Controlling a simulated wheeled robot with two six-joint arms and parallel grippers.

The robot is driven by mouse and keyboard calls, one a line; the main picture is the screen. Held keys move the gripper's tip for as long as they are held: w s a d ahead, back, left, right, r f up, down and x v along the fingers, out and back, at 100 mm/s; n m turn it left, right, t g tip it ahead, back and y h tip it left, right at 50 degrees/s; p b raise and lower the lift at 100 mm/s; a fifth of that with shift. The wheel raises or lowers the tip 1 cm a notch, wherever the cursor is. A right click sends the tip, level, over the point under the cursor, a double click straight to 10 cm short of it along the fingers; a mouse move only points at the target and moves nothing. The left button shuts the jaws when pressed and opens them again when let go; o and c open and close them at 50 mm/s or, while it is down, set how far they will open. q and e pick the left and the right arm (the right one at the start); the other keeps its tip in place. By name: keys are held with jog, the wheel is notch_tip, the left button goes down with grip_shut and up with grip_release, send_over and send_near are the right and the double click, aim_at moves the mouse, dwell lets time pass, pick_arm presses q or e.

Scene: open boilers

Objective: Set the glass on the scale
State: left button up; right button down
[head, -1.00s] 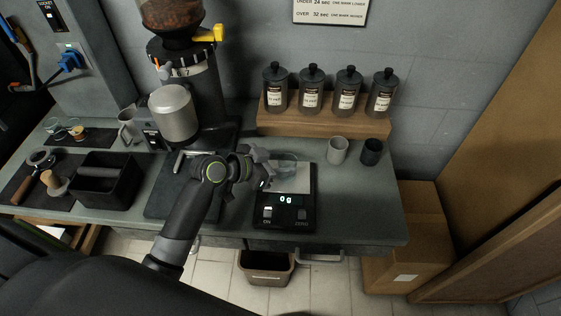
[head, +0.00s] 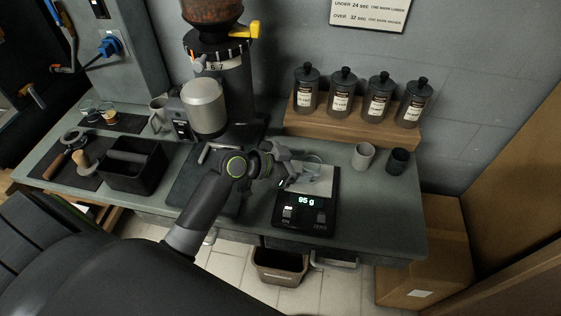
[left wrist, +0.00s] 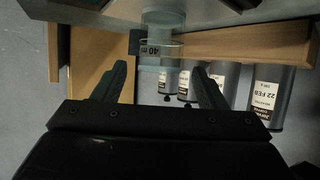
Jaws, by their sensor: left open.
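The small clear glass (head: 312,170) stands on the pale plate of the black scale (head: 322,217), toward its far side. The scale's display reads 95 g. My left gripper (head: 298,178) is at the scale's left side, close to the glass and partly covering it. In the left wrist view the two dark fingers (left wrist: 160,82) are apart, with the glass (left wrist: 160,55) beyond and between their tips, its "40 m" marking visible. I cannot tell whether a finger touches it. My right gripper is not in view.
A coffee grinder (head: 225,95) stands behind my left arm. Two cups, a grey one (head: 362,156) and a dark one (head: 398,161), stand right of the scale. Several labelled canisters (head: 342,92) stand on a wooden shelf (head: 350,128) behind. The counter's right end is clear.

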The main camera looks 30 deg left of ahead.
pick_arm(q)
jog(key=v, duration=1.1)
jog(key=shift+b, duration=0.45)
jog(key=shift+a, duration=0.1)
